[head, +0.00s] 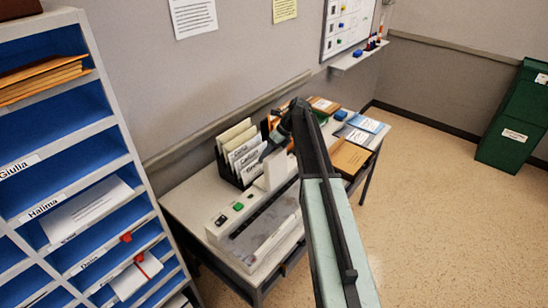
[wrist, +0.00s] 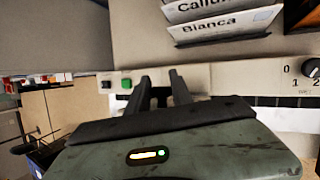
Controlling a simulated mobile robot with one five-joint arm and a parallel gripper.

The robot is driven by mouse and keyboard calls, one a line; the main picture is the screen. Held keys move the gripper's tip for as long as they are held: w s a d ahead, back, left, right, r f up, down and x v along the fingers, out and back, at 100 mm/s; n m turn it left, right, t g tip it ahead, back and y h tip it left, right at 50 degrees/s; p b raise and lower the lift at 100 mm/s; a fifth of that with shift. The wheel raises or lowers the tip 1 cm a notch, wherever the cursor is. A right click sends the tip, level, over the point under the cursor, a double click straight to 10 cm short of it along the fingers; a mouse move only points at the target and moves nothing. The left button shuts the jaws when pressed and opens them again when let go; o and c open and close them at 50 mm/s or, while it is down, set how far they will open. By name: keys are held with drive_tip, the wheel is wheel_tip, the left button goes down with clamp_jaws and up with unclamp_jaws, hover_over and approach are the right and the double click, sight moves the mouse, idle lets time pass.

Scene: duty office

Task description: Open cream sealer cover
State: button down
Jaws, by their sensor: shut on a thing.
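The cream sealer (head: 222,232) stands on the table, with a green button and dark controls on its top. A clear, greyish cover strip (head: 272,243) lies along its near side. A cream block (head: 278,168) rises at its far end. In the wrist view the cream control panel (wrist: 225,80) stretches behind my fingers, with the green button on the left and a dial on the right. My gripper (wrist: 160,88) is shut on a small dark part between its fingers, which looks like part of the sealer cover. My arm hides the grip in the head view.
A black file rack (head: 228,172) with name-labelled folders stands behind the sealer. Envelopes and booklets (head: 352,155) lie at the table's right end. A blue pigeonhole shelf (head: 60,130) stands close on the left. The floor on the right is clear before a green bin (head: 513,130).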

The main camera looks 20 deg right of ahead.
drive_tip(key=shift+w+a+f+g+h, duration=0.15)
drive_tip(key=shift+w+a+f+g, duration=0.15)
drive_tip(key=shift+w, duration=0.15)
drive_tip(key=shift+w+a+f+g+h, duration=0.15)
drive_tip(key=shift+w+a+f+g, duration=0.1)
drive_tip(key=shift+w, duration=0.15)
drive_tip(key=c, duration=1.4)
unclamp_jaws()
drive_tip(key=shift+o, duration=1.1)
drive_tip(key=shift+w+f, duration=0.2)
drive_tip(key=p+v, duration=0.7)
drive_tip(key=v, duration=0.1)
